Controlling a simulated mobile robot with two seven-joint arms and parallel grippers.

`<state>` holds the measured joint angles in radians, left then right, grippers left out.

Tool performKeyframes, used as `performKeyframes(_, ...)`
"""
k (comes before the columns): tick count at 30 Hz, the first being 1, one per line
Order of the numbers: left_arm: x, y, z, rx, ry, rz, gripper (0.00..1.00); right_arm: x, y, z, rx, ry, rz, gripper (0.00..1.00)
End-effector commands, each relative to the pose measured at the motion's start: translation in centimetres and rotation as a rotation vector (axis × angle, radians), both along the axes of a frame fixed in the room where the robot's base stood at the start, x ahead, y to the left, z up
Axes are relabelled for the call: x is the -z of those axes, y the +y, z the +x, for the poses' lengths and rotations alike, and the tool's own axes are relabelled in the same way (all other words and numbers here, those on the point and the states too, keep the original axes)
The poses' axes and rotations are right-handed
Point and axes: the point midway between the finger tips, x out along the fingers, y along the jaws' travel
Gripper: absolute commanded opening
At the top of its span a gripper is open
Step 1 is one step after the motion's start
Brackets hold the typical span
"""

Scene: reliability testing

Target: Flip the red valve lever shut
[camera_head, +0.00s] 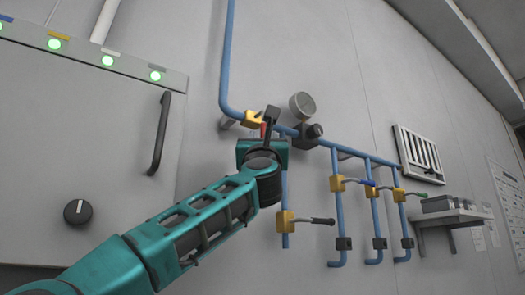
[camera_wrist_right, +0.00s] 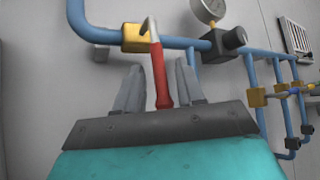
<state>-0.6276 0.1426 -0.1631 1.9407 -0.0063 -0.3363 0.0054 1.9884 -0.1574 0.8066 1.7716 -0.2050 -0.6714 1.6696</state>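The red valve lever (camera_wrist_right: 159,75) hangs down from a yellow valve body (camera_wrist_right: 135,38) on a blue pipe. Its bare metal upper part bends at the valve, and its red grip runs down between the fingers of my right gripper (camera_wrist_right: 157,85). The fingers stand apart, with a gap visible on each side of the lever. In the head view my right gripper (camera_head: 270,118) is at the valve and covers most of the lever; only a bit of red shows. The yellow valve body (camera_head: 252,118) is just left of the fingers. My left gripper is not in view.
A round gauge (camera_head: 302,105) and a dark pipe fitting (camera_head: 308,136) are close to the right of the gripper. A valve with a dark lever (camera_head: 322,221) is below. Several more pipes stand further right. A cabinet with a black handle (camera_head: 160,133) is at left.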

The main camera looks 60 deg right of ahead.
Motion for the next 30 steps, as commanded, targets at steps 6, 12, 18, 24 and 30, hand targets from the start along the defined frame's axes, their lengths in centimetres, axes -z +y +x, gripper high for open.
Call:
performKeyframes(6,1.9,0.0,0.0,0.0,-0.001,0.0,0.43,3.6,3.0,-1.2,-0.003,-0.002,0.0,0.38)
performKeyframes(12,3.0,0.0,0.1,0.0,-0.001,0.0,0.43,6.5,5.7,-2.4,-0.002,-0.001,0.0,0.38)
performKeyframes(18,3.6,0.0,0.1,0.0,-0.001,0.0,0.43,8.2,7.4,-3.2,0.001,0.002,0.0,0.38)
performKeyframes(24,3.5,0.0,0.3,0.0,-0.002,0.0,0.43,8.5,7.8,-3.5,0.0,0.002,0.001,0.38)
performKeyframes(30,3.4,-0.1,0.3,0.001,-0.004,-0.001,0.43,8.5,7.8,-3.4,-0.001,0.001,0.002,0.38)
